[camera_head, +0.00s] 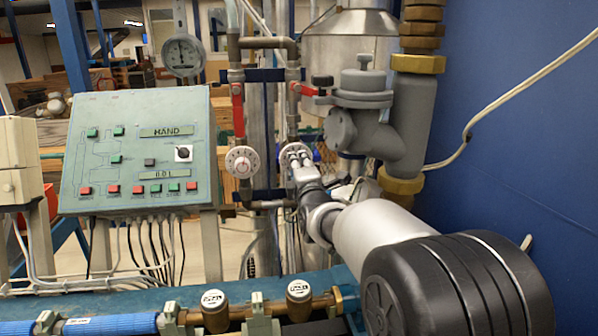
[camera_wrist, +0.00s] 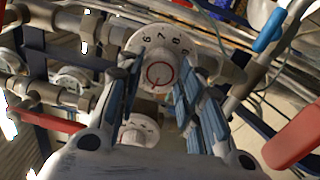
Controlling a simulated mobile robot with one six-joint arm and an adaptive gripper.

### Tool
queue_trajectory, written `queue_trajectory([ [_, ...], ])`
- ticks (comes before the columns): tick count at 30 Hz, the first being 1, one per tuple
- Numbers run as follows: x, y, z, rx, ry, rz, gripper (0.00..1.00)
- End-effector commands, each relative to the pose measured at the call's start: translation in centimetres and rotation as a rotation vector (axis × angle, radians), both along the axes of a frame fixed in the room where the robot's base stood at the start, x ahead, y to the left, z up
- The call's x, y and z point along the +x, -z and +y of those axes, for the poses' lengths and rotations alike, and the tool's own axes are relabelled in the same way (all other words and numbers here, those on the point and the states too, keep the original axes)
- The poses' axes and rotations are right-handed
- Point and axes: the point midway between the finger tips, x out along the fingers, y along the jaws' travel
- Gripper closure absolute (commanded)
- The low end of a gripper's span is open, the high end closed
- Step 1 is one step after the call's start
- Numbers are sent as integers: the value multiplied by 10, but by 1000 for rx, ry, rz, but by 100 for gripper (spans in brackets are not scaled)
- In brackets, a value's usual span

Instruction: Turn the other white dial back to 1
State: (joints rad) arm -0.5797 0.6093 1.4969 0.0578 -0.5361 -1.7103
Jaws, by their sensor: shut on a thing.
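Two white dials show in the head view. The right white dial (camera_head: 293,148) is partly hidden by my gripper (camera_head: 297,160), which is shut on it. In the wrist view, this white dial (camera_wrist: 160,38) stands between the two fingers of my gripper (camera_wrist: 158,74). Numerals around 6 to 9 are visible along its upper rim, and a red ring with a line marks its knob. The left white dial (camera_head: 241,161) is free, with a pinkish centre knob. Its exact setting is too small to read.
A green control panel (camera_head: 135,145) stands left of the dials. Red valve handles (camera_head: 238,110) sit on the pipes above. A grey valve body (camera_head: 375,135) is close to the right of my gripper. Brass-fitted pipework (camera_head: 215,317) runs along the front.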

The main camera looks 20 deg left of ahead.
Motion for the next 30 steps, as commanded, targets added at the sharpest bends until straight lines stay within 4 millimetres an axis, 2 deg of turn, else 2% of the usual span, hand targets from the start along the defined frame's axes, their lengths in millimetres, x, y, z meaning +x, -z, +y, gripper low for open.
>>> queue_trajectory([
  [6, 0, 1, 0, -144, 0, -88, 90],
  [15, 0, 0, 0, -272, 0, -167, 90],
  [30, 0, 0, 0, -315, 0, -194, 90],
])
